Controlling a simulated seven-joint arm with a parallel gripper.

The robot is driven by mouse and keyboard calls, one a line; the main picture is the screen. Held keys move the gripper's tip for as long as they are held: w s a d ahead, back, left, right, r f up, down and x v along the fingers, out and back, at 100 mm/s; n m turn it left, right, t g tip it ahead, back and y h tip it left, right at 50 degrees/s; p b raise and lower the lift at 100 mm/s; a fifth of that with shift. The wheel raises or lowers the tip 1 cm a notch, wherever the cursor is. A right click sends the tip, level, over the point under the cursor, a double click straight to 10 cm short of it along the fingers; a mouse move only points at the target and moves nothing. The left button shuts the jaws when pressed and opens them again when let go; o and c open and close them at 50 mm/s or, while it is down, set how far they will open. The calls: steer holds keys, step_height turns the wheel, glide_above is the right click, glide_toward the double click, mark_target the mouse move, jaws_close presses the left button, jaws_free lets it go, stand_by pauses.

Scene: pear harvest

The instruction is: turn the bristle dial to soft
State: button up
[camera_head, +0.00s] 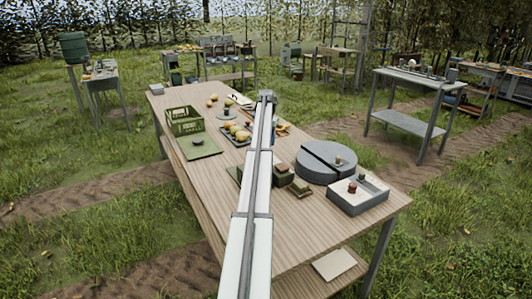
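No part is clearly readable as the bristle dial. A pale box (372,201) at the right end of the wooden table carries a small red knob (352,187) and a small greenish piece (361,178); I cannot tell whether either is the dial. A round grey unit (312,165) with a dark band and a small tan knob (338,161) stands just behind the box. Any dial markings are too small to read. My arm reaches away over the table's middle, and my gripper (267,97) is at its far end, apart from the box and the round unit. Its finger opening cannot be made out.
The wooden table (190,215) holds a green crate (185,122), a green board (198,146), a tray of pears (236,134) and olive blocks (299,187). My arm hides part of the middle. The table's front left is clear. Other benches stand behind on grass.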

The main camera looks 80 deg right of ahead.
step_height(320, 180, down, 7)
steer(key=shift+r, duration=0.15)
steer(key=shift+c, duration=0.3)
steer(key=c, duration=1)
steer(key=shift+n, duration=0.3)
steer(key=n, duration=0.4)
steer(key=shift+n, duration=2.2)
